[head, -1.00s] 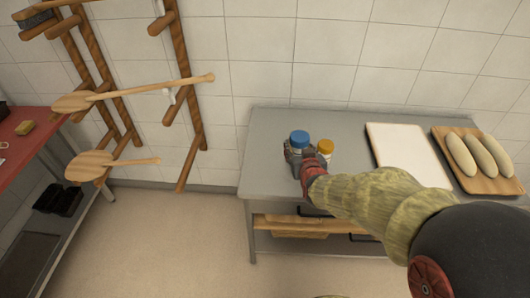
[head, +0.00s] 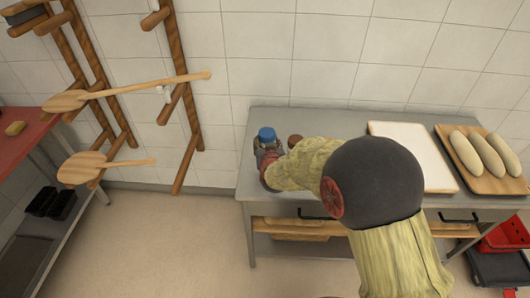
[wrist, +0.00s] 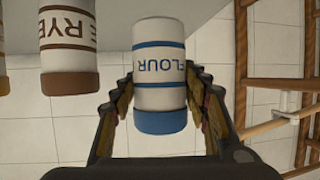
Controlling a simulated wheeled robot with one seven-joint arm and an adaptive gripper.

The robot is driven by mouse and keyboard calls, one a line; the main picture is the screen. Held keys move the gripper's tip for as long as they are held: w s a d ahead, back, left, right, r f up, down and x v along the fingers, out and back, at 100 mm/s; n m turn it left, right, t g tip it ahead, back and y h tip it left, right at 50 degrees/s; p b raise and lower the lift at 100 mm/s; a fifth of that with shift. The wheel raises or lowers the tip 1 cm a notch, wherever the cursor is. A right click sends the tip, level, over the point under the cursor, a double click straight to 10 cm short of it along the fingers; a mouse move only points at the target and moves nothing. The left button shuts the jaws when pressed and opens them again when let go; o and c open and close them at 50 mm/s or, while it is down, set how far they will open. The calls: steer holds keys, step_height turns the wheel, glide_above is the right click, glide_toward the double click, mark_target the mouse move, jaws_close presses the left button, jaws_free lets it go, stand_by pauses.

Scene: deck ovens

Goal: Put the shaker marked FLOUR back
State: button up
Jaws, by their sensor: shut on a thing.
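The FLOUR shaker, white with blue bands and a blue cap, fills the middle of the wrist view (wrist: 160,55), its lettering upside down there. In the head view its blue cap (head: 266,134) shows at the left end of the steel table (head: 330,118). My gripper (head: 268,160) is shut on this shaker, one finger on each side. Whether its base touches the tabletop cannot be told. The RYE shaker (wrist: 68,45), white with brown bands and a brown cap, stands beside it; its cap shows in the head view (head: 295,141).
A white board (head: 420,150) and a wooden board with several pale loaves (head: 470,155) lie to the right. My arm covers the table's middle. Wooden peels (head: 95,165) hang on a wall rack at left. A red-topped counter (head: 25,140) stands far left.

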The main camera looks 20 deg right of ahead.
steer(key=shift+w+a+f, duration=0.2)
steer(key=shift+w+f, duration=0.1)
steer(key=shift+f, duration=0.15)
steer(key=shift+w+f+b, duration=0.1)
steer(key=shift+f+b, duration=0.8)
steer(key=shift+f, duration=0.65)
steer(key=shift+f, duration=0.15)
steer(key=o, duration=1.3)
